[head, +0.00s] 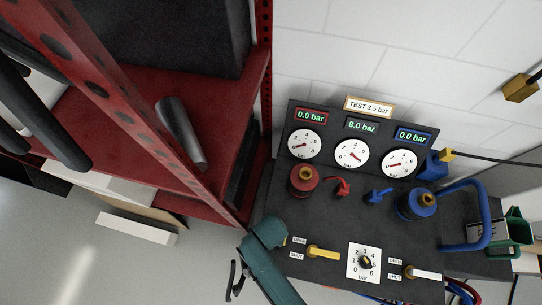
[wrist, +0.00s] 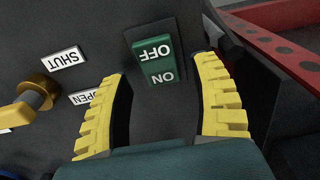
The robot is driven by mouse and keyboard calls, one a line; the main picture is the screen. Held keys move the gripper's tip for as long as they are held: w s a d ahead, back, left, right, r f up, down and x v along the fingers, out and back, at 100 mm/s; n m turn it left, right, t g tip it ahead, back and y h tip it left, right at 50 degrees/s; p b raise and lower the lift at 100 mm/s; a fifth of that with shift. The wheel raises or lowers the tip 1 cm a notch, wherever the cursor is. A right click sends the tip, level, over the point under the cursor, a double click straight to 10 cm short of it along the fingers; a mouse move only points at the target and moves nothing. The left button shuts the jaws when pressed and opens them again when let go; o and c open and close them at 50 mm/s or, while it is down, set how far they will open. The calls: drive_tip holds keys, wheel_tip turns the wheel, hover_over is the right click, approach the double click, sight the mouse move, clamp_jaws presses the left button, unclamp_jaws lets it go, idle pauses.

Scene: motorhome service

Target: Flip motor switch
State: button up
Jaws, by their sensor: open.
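The motor switch (wrist: 155,60) is a green rocker marked OFF and ON, upside down in the wrist view, set in a dark panel. I cannot tell which side is pressed. My gripper (wrist: 162,68) has two yellow ribbed fingers, spread apart with nothing held. The switch shows between the fingers, towards their tips; whether a finger touches it is unclear. In the head view my teal arm end lies at the left edge of the dark panel (head: 325,215), and the switch is hidden there.
A brass valve handle (wrist: 38,92) with SHUT and OPEN labels is left of the fingers in the wrist view. The panel carries gauges (head: 352,153), red and blue fittings and a dial (head: 364,262). A red perforated rack (head: 130,120) stands close on the left.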

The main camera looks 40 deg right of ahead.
drive_tip(key=shift+f, duration=0.45)
clamp_jaws()
drive_tip(key=shift+s+a+r+t+h+p, duration=0.25)
drive_tip(key=shift+t+h+p, duration=0.25)
drive_tip(key=shift+p, duration=0.4)
drive_tip(key=shift+f+t+h, duration=0.25)
drive_tip(key=shift+t+h, duration=0.15)
drive_tip(key=shift+h, duration=0.5)
drive_tip(key=shift+r+t+h, duration=0.1)
drive_tip(key=shift+t+h, duration=0.2)
